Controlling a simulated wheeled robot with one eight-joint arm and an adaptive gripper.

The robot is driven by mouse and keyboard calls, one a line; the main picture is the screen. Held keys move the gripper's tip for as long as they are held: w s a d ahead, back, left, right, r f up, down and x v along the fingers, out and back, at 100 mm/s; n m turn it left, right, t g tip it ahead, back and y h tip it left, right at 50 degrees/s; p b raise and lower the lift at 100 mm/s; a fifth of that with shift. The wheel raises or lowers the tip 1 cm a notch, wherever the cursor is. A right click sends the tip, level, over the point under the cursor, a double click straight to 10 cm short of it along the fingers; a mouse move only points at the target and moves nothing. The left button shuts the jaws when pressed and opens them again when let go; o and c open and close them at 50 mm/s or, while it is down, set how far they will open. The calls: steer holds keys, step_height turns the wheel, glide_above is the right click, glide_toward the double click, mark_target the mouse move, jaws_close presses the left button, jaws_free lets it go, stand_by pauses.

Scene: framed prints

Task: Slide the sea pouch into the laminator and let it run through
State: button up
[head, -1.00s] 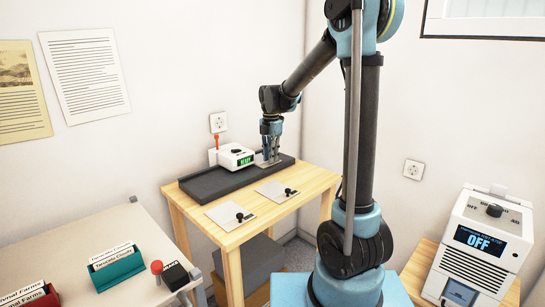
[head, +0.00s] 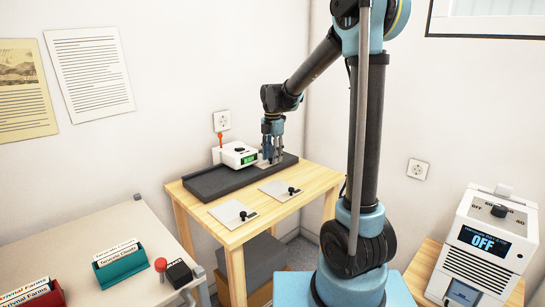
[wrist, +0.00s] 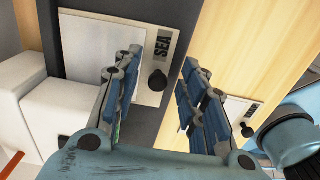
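The sea pouch (wrist: 96,42), a pale sheet with a label reading SEA and a dark knob, lies flat on the dark tray. In the head view the pouch (head: 264,164) is just right of the white laminator (head: 236,154), which has a lit green display. The laminator also shows in the wrist view (wrist: 72,112); its slot is hidden, so I cannot tell whether the pouch touches it. My gripper (head: 272,152) is over the pouch. In the wrist view my gripper (wrist: 163,62) has its fingers apart, on either side of the knob, with gaps visible.
Two other knobbed pouches (head: 232,213) (head: 279,190) lie on the wooden table (head: 242,232) in front of the dark tray (head: 215,184). A grey desk (head: 80,237) with file boxes stands at left. A white device reading OFF (head: 484,245) stands at right.

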steer(key=shift+r, duration=0.15)
step_height(320, 180, up, 11)
steer(key=s+d+m, duration=0.7)
steer(key=s+d, duration=0.2)
steer(key=s+d+f+m+t, duration=0.1)
steer(key=s+d+f+m, duration=0.5)
steer(key=s+f+m, duration=0.3)
steer(key=s+d+f+m+t, duration=0.1)
steer(key=s+d+f+m, duration=0.5)
steer(key=s+f+m, duration=0.3)
steer(key=s+m, duration=0.1)
steer(key=s, duration=0.3)
steer(key=shift+s+f+m, duration=0.3)
steer(key=shift+m, duration=0.1)
steer(key=shift+w+f, duration=0.2)
steer(key=shift+w, duration=0.25)
